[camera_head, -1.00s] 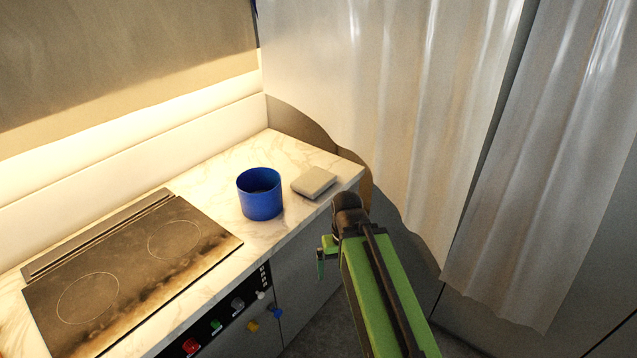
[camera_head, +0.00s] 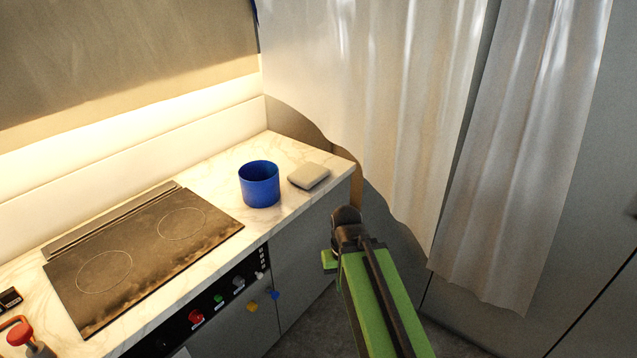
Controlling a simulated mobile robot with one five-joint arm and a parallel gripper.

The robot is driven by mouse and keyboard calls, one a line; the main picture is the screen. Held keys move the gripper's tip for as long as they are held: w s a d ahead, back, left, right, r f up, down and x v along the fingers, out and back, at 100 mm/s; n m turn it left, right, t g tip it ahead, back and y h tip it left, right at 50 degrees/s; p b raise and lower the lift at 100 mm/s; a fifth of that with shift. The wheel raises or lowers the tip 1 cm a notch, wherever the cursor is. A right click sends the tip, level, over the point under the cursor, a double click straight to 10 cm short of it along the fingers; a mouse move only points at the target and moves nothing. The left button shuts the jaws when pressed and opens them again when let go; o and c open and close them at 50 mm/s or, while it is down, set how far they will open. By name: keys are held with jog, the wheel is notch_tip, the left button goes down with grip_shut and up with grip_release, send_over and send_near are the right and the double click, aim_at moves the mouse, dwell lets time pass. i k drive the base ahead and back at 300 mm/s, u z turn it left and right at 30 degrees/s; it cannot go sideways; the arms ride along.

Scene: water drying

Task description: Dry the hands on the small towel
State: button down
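Two pale cloths hang at the right: a wide one (camera_head: 390,90) and a narrower one (camera_head: 525,150) beside it. A small beige pad with rounded edges (camera_head: 309,176) lies flat on the counter near its right end. I cannot tell which of these is the small towel. My green and black arm reaches up from the bottom, below and in front of the counter's right end. A green part of my gripper (camera_head: 329,260) shows left of the black wrist joint, apart from the cloths and the pad. The arm hides the rest, so its opening cannot be seen.
A blue cup (camera_head: 260,187) stands left of the pad on the marble counter (camera_head: 225,160). A dark, stained cooktop (camera_head: 140,255) lies further left. Coloured knobs (camera_head: 197,317) line the counter's front. A red-topped object (camera_head: 20,334) stands at the lower left.

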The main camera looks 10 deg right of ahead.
aim_at(307, 177)
jog(key=u, duration=0.8)
jog(key=i, duration=0.5)
jog(key=u, duration=0.05)
